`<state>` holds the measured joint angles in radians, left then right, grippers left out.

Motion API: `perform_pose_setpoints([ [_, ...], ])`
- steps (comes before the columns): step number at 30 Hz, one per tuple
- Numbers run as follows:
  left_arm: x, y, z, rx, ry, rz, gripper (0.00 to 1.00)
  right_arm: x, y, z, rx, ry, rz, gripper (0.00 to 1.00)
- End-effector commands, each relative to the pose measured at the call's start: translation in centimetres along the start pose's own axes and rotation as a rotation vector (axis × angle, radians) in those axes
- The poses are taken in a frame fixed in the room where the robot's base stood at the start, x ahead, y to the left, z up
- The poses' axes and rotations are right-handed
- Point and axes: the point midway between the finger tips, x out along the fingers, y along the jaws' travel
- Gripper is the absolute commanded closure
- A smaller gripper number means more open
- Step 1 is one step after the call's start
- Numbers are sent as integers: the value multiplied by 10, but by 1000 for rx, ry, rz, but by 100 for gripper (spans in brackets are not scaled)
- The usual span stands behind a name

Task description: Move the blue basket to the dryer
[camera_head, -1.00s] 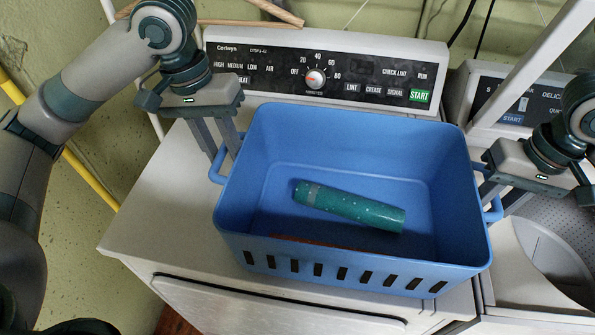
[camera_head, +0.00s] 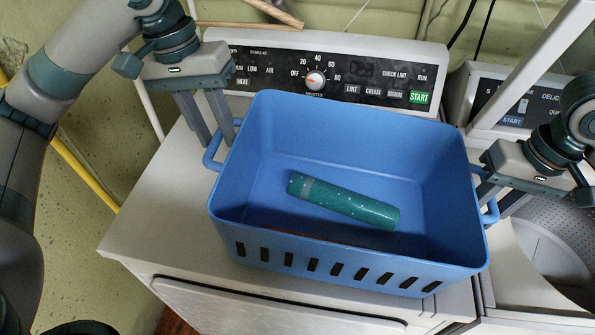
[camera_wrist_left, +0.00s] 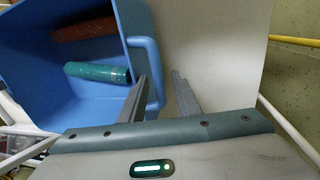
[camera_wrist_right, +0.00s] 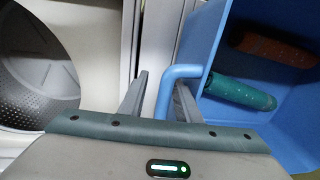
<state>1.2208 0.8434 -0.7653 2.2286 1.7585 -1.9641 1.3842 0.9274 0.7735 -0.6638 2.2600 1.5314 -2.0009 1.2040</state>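The blue basket (camera_head: 345,255) is over the top of the white dryer (camera_head: 165,205); whether its base touches the top I cannot tell. A speckled teal cylinder (camera_head: 345,203) lies inside, with a reddish-brown one (camera_wrist_right: 272,48) mostly hidden by the front wall in the head view. My left gripper (camera_head: 215,140) is open at the basket's left handle (camera_wrist_left: 152,75), its fingers apart on either side of it. My right gripper (camera_head: 495,205) is open around the right handle (camera_wrist_right: 168,85), which runs between its parted fingers.
The dryer's control panel (camera_head: 330,75) stands close behind the basket. A washer (camera_head: 510,255) with an open drum (camera_wrist_right: 35,70) is directly to the right. A yellow pipe (camera_head: 85,175) runs along the wall at left. The dryer top left of the basket is clear.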

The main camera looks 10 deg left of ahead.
Motion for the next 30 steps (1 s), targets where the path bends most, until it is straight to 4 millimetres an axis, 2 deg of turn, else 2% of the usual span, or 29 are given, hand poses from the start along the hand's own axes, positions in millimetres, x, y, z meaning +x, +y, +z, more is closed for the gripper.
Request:
perform_pose_setpoints([
  [3,-14,0,-1,-1,2,0,69,0,0,0,0,0,0,69],
  [9,-26,-1,0,-2,0,-2,69,0,1,0,1,0,1,69],
  [23,-27,-1,0,-2,-1,-4,69,-1,1,0,2,0,3,69],
  [30,-27,-1,0,-2,-1,-4,69,-14,1,-1,1,2,3,69],
])
